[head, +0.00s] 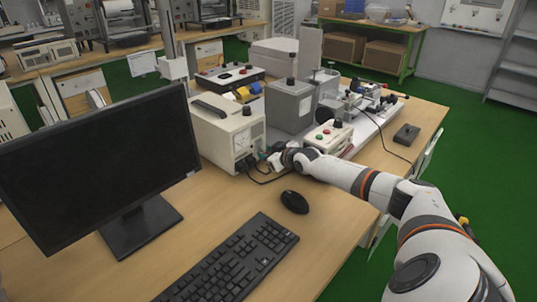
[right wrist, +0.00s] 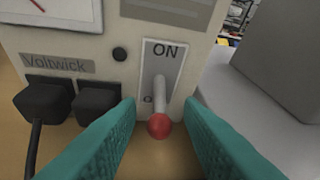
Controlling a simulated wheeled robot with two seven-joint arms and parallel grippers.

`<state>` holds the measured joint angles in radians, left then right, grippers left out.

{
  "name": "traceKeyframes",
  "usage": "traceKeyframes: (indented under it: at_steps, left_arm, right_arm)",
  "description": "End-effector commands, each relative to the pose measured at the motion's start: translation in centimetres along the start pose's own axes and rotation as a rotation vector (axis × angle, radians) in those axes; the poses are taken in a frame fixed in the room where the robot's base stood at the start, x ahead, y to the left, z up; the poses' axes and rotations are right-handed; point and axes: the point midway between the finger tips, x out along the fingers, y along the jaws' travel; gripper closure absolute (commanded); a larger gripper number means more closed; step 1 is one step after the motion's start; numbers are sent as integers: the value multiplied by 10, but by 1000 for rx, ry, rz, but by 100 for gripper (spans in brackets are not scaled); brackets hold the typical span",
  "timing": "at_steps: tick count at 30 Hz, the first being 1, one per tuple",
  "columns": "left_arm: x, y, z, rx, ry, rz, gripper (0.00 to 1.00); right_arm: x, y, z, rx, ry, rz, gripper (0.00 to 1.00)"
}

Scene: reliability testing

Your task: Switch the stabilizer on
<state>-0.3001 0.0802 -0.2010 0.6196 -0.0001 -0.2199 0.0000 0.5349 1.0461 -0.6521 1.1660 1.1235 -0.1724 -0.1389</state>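The stabilizer is a beige box (head: 228,132) on the desk, with a dial and plugs on its front; it also shows close up in the right wrist view, labelled Voltwick (right wrist: 105,18). Its toggle switch (right wrist: 158,105) has a metal lever with a red ball end. The lever points down and outward, away from the ON label above it, and partly covers the lettering below. My right gripper (right wrist: 159,115) is open, its teal fingers on either side of the lever, with gaps visible. In the head view my right gripper (head: 277,159) is at the stabilizer's lower right front. My left gripper is out of view.
Black plugs (right wrist: 70,102) with a cable sit left of the switch. A grey box (head: 291,104) and a control box with buttons (head: 329,137) stand to the right. A monitor (head: 100,155), keyboard (head: 232,260) and mouse (head: 295,201) are in front.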

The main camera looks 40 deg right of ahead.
Motion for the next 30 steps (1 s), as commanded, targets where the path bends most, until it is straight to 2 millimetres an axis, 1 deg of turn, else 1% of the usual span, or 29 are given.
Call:
traceKeyframes:
  at_steps: [1,3,6,11,17,23,30]
  left_arm:
    - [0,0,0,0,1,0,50]
    - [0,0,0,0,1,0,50]
    - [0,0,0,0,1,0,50]
    - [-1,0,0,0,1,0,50]
    - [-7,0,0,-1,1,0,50]
    - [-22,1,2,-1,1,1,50]
    - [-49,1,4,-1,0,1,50]
  right_arm:
    - [0,0,0,0,0,0,75]
    - [0,0,0,0,0,0,87]
    - [0,0,0,0,0,0,100]
    - [0,0,1,0,4,1,100]
    - [-2,-1,5,-7,50,7,100]
    - [-5,-2,14,-23,165,22,100]
    - [-6,-4,26,-52,374,50,100]
